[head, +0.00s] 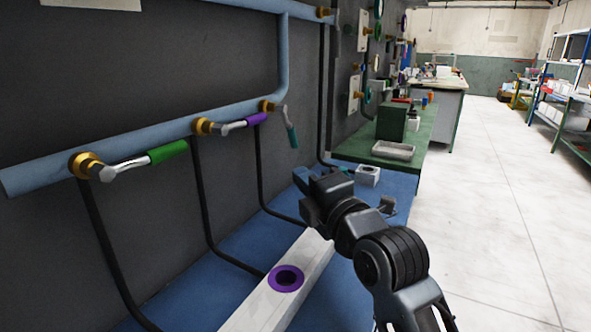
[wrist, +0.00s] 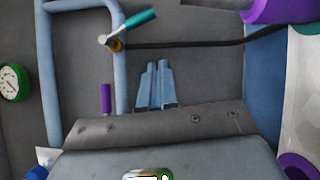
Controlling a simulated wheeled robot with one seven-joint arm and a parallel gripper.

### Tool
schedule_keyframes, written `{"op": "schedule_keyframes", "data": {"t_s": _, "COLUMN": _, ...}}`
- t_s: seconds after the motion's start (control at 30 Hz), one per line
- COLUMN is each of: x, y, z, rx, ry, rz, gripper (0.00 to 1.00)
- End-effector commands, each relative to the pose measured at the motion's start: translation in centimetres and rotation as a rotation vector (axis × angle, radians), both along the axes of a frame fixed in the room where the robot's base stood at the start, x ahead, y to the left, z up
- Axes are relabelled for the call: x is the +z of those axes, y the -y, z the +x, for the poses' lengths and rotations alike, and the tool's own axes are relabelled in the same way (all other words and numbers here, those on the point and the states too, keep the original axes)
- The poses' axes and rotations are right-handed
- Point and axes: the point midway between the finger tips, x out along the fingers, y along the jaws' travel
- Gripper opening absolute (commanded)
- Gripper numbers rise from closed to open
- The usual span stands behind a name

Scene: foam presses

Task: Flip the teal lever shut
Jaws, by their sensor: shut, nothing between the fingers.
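The teal lever (head: 291,137) hangs down and slightly right from the brass valve (head: 267,106) at the right end of the lower blue pipe. In the wrist view the teal lever (wrist: 140,20) shows at the top, standing out at a slant from its valve beside a blue pipe. My gripper (head: 301,174) is lower than the lever in the head view and apart from it. In the wrist view my gripper's two blue fingers (wrist: 155,68) are close together and empty, with clear space between them and the lever.
A green lever (head: 167,152) and a purple lever (head: 256,119) lie roughly along the pipe (head: 40,176) to the left. Black hoses (head: 202,195) hang below. A pale block with a purple ring (head: 286,278) stands on the blue bench (head: 190,310). A grey tray (head: 393,150) is farther back.

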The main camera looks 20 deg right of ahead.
Motion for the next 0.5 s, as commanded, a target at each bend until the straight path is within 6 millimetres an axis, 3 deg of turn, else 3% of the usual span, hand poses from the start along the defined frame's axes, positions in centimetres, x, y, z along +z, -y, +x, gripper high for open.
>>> {"op": "schedule_keyframes", "data": {"t_s": 0.2, "x": -0.9, "y": 0.3, "z": -3.2, "rx": -0.002, "ry": -0.002, "rz": 0.000, "gripper": 0.00}}
{"op": "schedule_keyframes", "data": {"t_s": 0.5, "x": -0.9, "y": 0.4, "z": -4.2, "rx": -0.002, "ry": -0.001, "rz": -0.001, "gripper": 0.00}}
